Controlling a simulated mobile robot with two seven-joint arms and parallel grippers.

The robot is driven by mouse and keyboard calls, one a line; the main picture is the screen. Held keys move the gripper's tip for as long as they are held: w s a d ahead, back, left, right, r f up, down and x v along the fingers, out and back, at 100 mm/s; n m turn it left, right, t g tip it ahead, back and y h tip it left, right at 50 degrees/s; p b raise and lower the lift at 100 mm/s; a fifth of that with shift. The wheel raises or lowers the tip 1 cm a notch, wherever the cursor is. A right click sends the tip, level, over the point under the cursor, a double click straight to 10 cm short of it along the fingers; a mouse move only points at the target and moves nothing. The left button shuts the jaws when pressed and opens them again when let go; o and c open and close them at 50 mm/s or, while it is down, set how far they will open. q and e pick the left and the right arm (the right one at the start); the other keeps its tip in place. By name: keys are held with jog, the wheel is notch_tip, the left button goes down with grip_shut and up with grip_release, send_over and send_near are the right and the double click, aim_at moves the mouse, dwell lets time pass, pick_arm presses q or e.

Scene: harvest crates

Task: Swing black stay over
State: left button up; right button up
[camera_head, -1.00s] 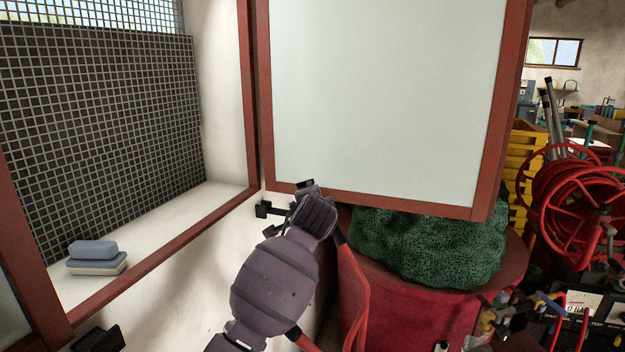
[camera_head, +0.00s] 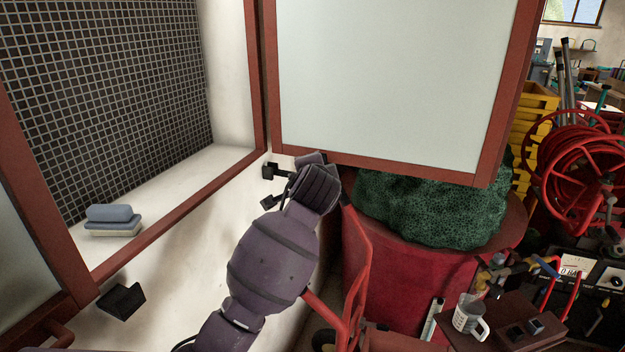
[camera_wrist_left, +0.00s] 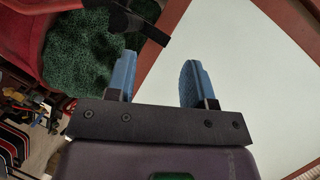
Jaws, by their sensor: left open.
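A black stay (camera_head: 275,172) juts from the white wall just below the window sill, beside the hinge side of the open red-framed window sash (camera_head: 400,168). My left arm reaches up from below, and its gripper (camera_head: 312,168) is at the sash's lower edge, just right of the stay. In the left wrist view a black bar (camera_wrist_left: 140,22), apparently the stay, lies beyond the fingertips. The two blue fingers of the left gripper (camera_wrist_left: 160,62) are apart with nothing between them. In the head view my wrist hides the fingers and any far part of the stay. My right gripper is not in view.
A black bracket (camera_head: 121,300) sits on the wall at lower left. Stacked sponges (camera_head: 113,220) rest on the sill. A red barrel (camera_head: 400,290) with green netting (camera_head: 430,210) stands below the sash, and a red hose reel (camera_head: 580,165) is at right.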

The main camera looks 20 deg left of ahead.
pick_arm(q)
jog(key=v, duration=0.6)
jog(key=shift+s+f, duration=0.25)
jog(key=shift+s, duration=0.05)
dwell(0.4)
dwell(0.4)
